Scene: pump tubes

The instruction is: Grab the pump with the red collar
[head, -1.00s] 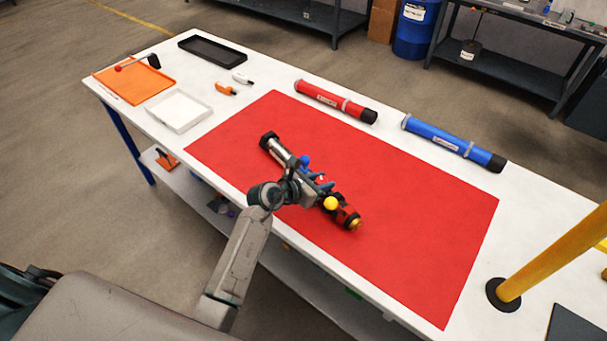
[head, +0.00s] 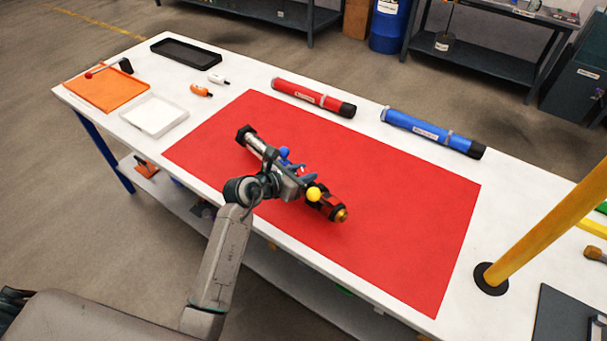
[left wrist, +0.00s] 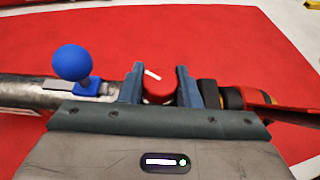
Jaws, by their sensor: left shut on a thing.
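The pump (head: 258,146) has a silver barrel, dark end caps, a blue ball, a yellow ball and a red-and-black section with a brass tip. It lies diagonally over the red mat (head: 400,220); I cannot tell whether it touches the mat. My left gripper (head: 300,180) is at the pump's middle. In the left wrist view, its fingers (left wrist: 159,88) are shut on the pump, one on each side of a red round part. The blue ball (left wrist: 72,62) is left of them. The gripper hides part of the pump. My right gripper is not in view.
A red tube (head: 310,97) and a blue tube (head: 430,132) lie along the table's far edge. An orange tray (head: 88,102), a white tray (head: 152,116) and a black tray (head: 185,52) are at the left. A yellow post (head: 545,232) stands at the right.

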